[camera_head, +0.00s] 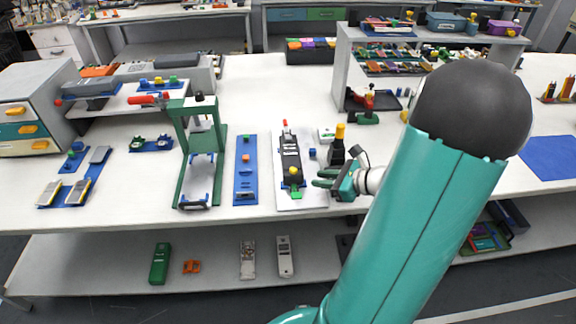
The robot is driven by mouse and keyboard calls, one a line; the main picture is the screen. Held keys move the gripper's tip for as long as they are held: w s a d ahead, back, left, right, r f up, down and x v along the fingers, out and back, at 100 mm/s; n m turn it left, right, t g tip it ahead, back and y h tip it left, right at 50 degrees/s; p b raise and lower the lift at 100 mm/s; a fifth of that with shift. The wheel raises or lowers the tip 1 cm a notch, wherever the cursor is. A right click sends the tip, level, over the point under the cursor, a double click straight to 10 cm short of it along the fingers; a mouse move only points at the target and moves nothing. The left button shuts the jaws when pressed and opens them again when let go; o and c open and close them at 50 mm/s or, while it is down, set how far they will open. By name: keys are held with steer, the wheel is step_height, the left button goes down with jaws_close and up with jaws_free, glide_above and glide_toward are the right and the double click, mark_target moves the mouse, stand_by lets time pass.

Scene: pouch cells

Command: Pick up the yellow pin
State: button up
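A small round yellow piece (294,170) sits on the near part of a black device (289,151), which lies on a white board (313,200); it may be the yellow pin, but it is too small to be sure. A black bottle-like object with a yellow top (340,131) stands just behind my gripper. My teal gripper (321,179) is low over the right side of the white board, to the right of the round yellow piece and apart from it. Its fingers point left. They are too small to show whether they are open or shut, and I see nothing between them.
A blue strip with small parts (246,190) and a green press frame (181,150) stand left of the board. A small blue block (312,153) is near the gripper. A raised shelf (345,60) stands behind right. My arm hides the table at right.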

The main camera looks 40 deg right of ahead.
steer(key=s+d+f+m+t+h, duration=0.1)
steer(key=d+m, duration=0.1)
steer(key=d, duration=0.1)
glide_toward(296, 171)
steer(key=x, duration=0.4)
steer(key=shift+f, duration=0.2)
steer(key=x, duration=0.5)
steer(key=shift+r, duration=0.2)
steer(key=shift+w+a, duration=0.1)
steer(key=shift+w, duration=0.05)
